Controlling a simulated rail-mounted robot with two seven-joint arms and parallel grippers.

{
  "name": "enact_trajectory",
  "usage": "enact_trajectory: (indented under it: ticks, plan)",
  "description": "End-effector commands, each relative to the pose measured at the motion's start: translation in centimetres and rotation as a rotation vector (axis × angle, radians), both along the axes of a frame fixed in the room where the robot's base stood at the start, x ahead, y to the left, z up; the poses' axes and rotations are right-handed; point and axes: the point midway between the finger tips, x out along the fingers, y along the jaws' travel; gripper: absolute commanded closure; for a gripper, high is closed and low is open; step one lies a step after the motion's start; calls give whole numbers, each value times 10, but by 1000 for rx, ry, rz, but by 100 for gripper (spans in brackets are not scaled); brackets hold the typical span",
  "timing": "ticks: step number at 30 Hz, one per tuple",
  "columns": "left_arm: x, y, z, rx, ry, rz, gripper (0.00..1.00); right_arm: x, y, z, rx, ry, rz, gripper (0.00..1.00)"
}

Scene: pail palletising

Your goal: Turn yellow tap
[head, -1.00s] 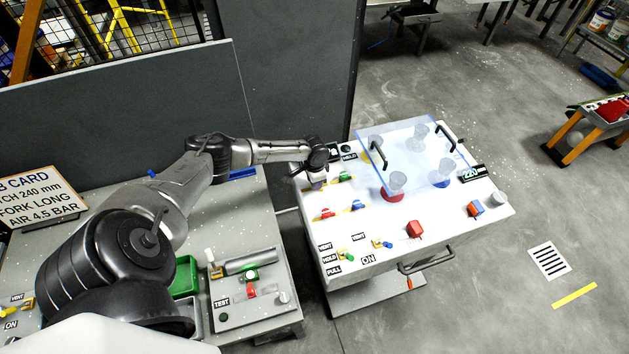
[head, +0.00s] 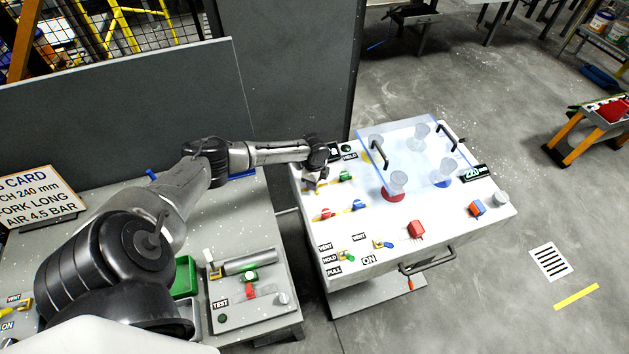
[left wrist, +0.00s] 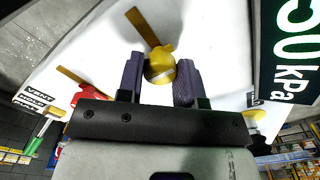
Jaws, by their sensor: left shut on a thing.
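The yellow tap (left wrist: 160,68) shows in the left wrist view, with a round yellow body and a flat yellow-brown lever (left wrist: 144,27) pointing up and slightly left. My left gripper (left wrist: 161,72) is shut on the round body, with one dark finger on each side. In the head view my left gripper (head: 313,183) points down at the upper left of the white panel (head: 400,240), and it hides the tap there. My right gripper is in neither view.
A red tap (head: 326,213), a blue tap (head: 358,206) and a green tap (head: 345,176) sit close by on the panel. A clear cover (head: 415,150) with black handles stands to the right. A kPa sign (left wrist: 290,50) shows in the left wrist view.

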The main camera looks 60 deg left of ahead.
Motion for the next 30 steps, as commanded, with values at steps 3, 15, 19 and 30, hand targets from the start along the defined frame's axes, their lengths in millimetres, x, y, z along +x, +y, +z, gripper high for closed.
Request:
enact_trajectory:
  ticks: [3, 15, 19, 30]
  plan:
    - [0, 0, 0, -1, -1, -35, 90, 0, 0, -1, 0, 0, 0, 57]
    - [1, 0, 1, -1, -1, -72, 90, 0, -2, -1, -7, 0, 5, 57]
    - [1, 0, 1, -2, -1, -71, 90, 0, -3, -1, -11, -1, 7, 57]
    - [0, 0, 1, -1, -1, -70, 41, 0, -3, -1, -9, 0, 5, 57]
